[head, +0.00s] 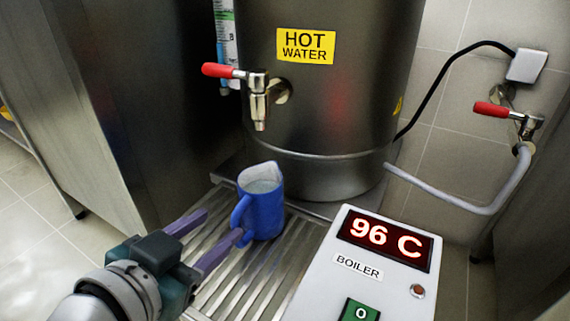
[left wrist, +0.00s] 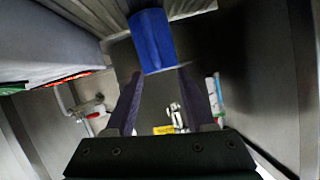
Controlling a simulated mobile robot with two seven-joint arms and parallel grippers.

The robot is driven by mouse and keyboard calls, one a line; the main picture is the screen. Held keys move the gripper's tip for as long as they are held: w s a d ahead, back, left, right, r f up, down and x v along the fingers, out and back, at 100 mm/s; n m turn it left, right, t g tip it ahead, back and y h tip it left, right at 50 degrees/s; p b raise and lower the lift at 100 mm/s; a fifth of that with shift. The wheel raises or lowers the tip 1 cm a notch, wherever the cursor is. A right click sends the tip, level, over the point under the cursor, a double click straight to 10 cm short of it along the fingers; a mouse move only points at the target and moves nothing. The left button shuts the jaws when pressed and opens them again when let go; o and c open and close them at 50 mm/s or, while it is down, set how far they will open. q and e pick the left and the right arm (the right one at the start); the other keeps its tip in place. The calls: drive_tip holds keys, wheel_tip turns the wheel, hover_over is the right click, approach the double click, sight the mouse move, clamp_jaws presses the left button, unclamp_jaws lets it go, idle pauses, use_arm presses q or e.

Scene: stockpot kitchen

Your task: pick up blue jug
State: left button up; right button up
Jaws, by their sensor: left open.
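The blue jug (head: 264,208) stands upright on the slatted metal drip tray (head: 231,284), in front of the hot water boiler. Its handle faces left, towards my left gripper, and pale contents show inside it. My left gripper (head: 221,227) is open, with one finger near the jug's handle and the other finger further to the left. I cannot tell whether a finger touches the handle. In the left wrist view the jug (left wrist: 152,40) lies beyond the fingertips of my left gripper (left wrist: 156,76), with nothing between the fingers. My right gripper is not in view.
The steel boiler (head: 335,110) with its red-handled tap (head: 240,72) stands behind the jug. A white control box (head: 352,277) reading 96 C is close on the right. A steel cabinet (head: 85,100) stands left. A pipe (head: 450,197) and second tap (head: 508,111) are at right.

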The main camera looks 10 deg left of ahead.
sight(238, 209)
use_arm(q)
drive_tip(key=shift+b+x, duration=0.35)
drive_tip(key=shift+x, duration=0.6)
drive_tip(key=b+x, duration=0.1)
drive_tip(key=x, duration=0.1)
drive_tip(key=b+x, duration=0.2)
drive_tip(key=shift+w+d+b, duration=0.25)
drive_tip(key=shift+d+b, duration=0.05)
drive_tip(key=shift+w, duration=0.2)
drive_tip(key=shift+r, duration=0.1)
drive_tip(key=shift+s, duration=0.1)
drive_tip(key=shift+c, duration=0.5)
clamp_jaws()
drive_tip(key=shift+r, duration=0.1)
